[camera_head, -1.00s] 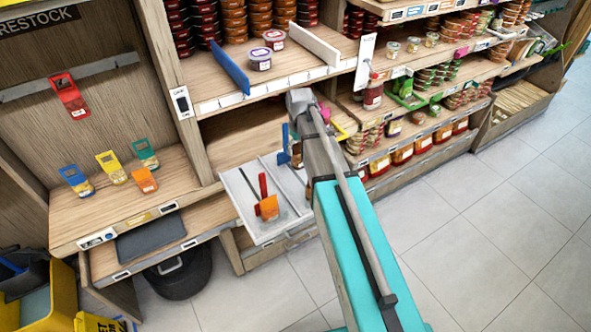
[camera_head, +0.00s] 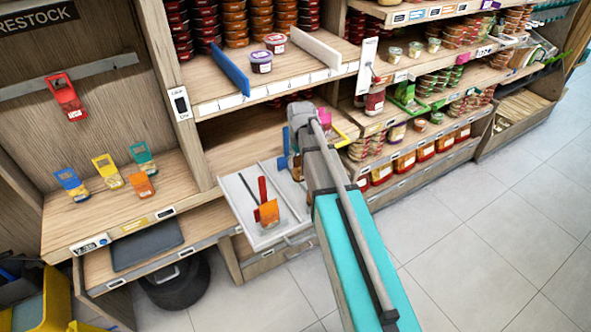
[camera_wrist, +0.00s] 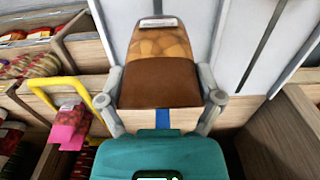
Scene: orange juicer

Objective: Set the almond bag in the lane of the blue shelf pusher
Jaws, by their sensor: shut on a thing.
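My gripper (camera_wrist: 162,88) is shut on the almond bag (camera_wrist: 160,46), a brown bag with an almond picture on its upper part and a label at its top edge. In the head view the arm mostly hides the gripper and the bag. The blue shelf pusher (camera_head: 284,149) stands just left of my wrist, at the back of the pulled-out white shelf (camera_head: 246,236). A blue strip (camera_wrist: 162,119) shows just below the bag in the wrist view; I cannot tell whether it is the pusher. Whether the bag touches the shelf is hidden.
An orange bag (camera_head: 269,213) stands at the red pusher (camera_head: 262,188) in the neighbouring lane, beside a dark divider. A yellow frame (camera_wrist: 75,86) with a pink item (camera_wrist: 69,129) is left in the wrist view. A wooden panel (camera_wrist: 280,135) is close on the right.

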